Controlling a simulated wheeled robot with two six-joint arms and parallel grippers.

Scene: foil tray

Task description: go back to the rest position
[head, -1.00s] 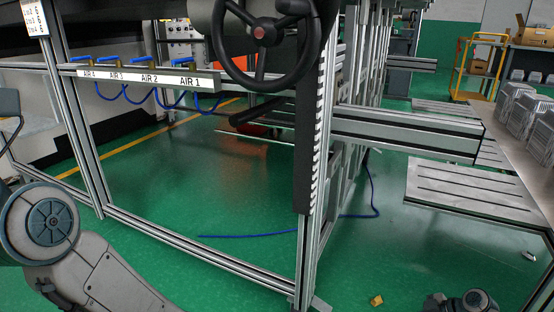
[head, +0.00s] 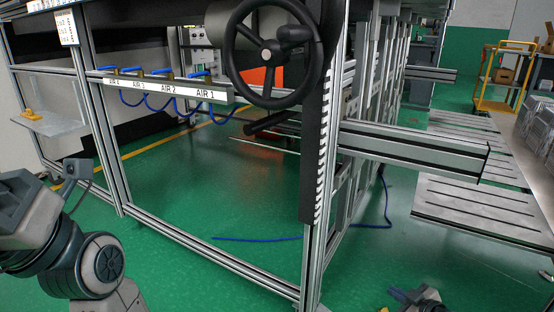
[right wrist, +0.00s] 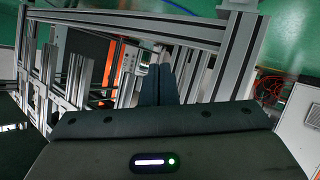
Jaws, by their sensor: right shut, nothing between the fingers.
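My right gripper (right wrist: 157,85) shows in the right wrist view, its two dark fingers together with nothing between them. In the head view a small dark part of my right arm and gripper (head: 412,297) shows low at the right, above the green floor. My left arm (head: 75,255) comes in at the lower left of the head view, bent, with a small dark box beside it. The fingers of my left gripper do not show.
An aluminium frame (head: 310,262) with a black handwheel (head: 272,50) stands ahead. A slotted metal shelf (head: 480,208) juts out at right. Grey metal trays (head: 540,122) stand at the far right edge. A blue hose (head: 258,239) lies on open green floor. A yellow cart (head: 500,78) stands behind.

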